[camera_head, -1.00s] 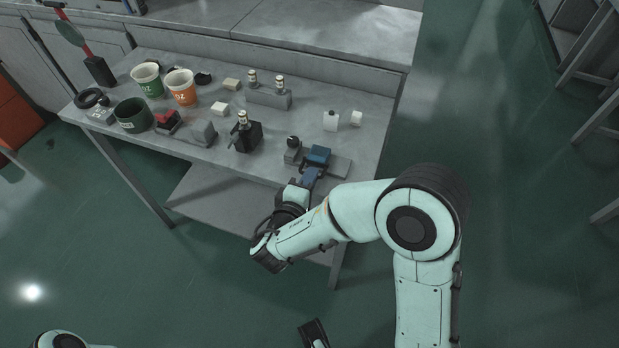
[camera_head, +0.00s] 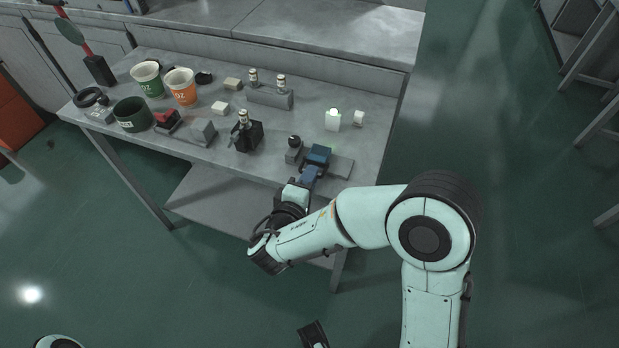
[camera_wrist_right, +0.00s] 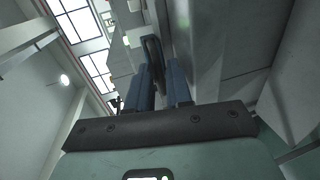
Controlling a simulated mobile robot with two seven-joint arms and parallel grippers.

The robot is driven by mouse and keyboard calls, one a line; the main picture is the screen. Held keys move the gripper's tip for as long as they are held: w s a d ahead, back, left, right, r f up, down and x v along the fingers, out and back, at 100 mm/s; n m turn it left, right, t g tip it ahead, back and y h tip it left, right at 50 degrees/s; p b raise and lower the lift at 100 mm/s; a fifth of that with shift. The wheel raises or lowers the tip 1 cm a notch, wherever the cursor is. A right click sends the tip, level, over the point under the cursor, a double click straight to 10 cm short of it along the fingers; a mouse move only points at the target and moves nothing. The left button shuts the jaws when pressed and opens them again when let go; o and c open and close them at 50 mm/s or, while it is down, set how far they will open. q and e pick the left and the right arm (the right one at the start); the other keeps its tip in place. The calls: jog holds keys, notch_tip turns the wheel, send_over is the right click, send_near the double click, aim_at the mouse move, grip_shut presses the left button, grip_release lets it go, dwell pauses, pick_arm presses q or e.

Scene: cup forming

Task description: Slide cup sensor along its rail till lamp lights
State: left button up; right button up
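The cup sensor (camera_head: 319,153) is a blue block with dark parts, near the front right of the table on a flat grey rail plate (camera_head: 342,167). My right gripper (camera_head: 312,172) reaches it from the front, and its blue fingers meet the block. In the right wrist view, the two fingers (camera_wrist_right: 165,88) stand slightly apart with a dark upright piece between their tips; they appear shut on the sensor. A faint green glow, apparently the lamp (camera_head: 331,149), shows at the block's far right edge. My fingers partly hide the sensor.
A black-topped grey block (camera_head: 293,149) stands close left of the sensor. White pieces (camera_head: 332,120) stand behind it. A black holder (camera_head: 247,136), a green cup (camera_head: 147,80) and an orange cup (camera_head: 181,88) are farther left. Bare tabletop lies right of the rail.

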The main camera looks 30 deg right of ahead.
jog(key=v, duration=1.3)
jog(key=shift+a, duration=0.25)
